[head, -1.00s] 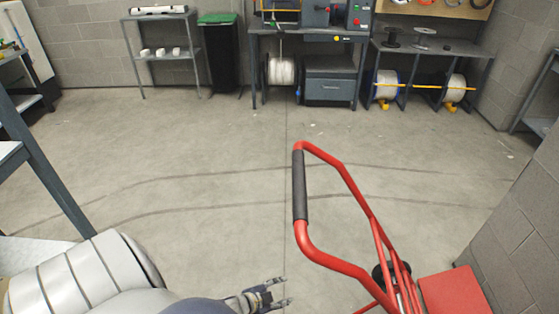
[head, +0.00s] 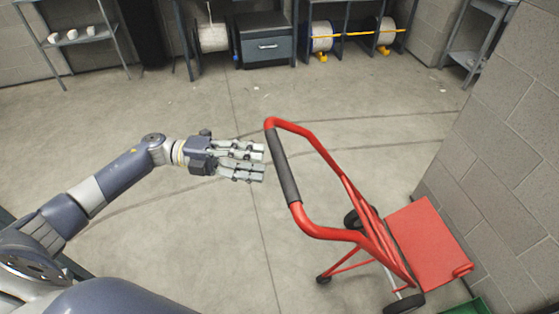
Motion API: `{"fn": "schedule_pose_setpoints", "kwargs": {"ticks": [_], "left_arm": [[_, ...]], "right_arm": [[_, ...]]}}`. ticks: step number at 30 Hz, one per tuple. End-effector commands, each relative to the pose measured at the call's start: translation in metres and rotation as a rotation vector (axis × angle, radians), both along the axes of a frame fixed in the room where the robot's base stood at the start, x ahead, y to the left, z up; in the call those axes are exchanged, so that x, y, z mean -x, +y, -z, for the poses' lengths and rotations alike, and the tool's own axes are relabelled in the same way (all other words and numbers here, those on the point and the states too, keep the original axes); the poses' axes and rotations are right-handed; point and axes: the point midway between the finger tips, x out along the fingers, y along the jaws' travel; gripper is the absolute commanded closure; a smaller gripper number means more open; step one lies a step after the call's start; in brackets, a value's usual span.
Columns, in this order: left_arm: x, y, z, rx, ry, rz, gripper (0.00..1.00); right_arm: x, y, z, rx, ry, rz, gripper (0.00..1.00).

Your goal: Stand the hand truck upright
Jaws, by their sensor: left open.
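The red hand truck (head: 367,221) stands tilted on the floor at the right, its frame leaning back toward me. Its dark handle grip (head: 285,165) is at the upper left end of the frame. Its red toe plate (head: 424,240) and black wheels (head: 404,304) show at the lower right. My left gripper (head: 264,162) reaches in from the left, open and empty, with its fingertips just left of the dark grip. I cannot tell whether they touch it. My right gripper is not in view.
A grey block wall (head: 505,150) stands close to the right of the hand truck. Workbenches with cable spools (head: 321,36) and a grey drawer box (head: 266,48) line the back. A green edge (head: 468,308) shows at the bottom right. The floor (head: 180,235) between is clear.

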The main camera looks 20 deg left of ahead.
Motion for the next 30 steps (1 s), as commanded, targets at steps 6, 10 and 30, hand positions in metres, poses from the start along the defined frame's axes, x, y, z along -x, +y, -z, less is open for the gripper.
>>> {"fn": "schedule_pose_setpoints", "kwargs": {"ticks": [6,10,30], "left_arm": [[-0.009,-0.043,-0.003,0.004,0.000,0.000,0.54],[-0.013,-0.060,-0.002,0.004,0.000,-0.002,0.54],[-0.016,-0.072,0.002,0.002,0.001,-0.004,1.00]], "right_arm": [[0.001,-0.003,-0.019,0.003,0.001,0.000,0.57],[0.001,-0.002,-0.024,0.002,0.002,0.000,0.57],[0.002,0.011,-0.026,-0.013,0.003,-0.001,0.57]]}}
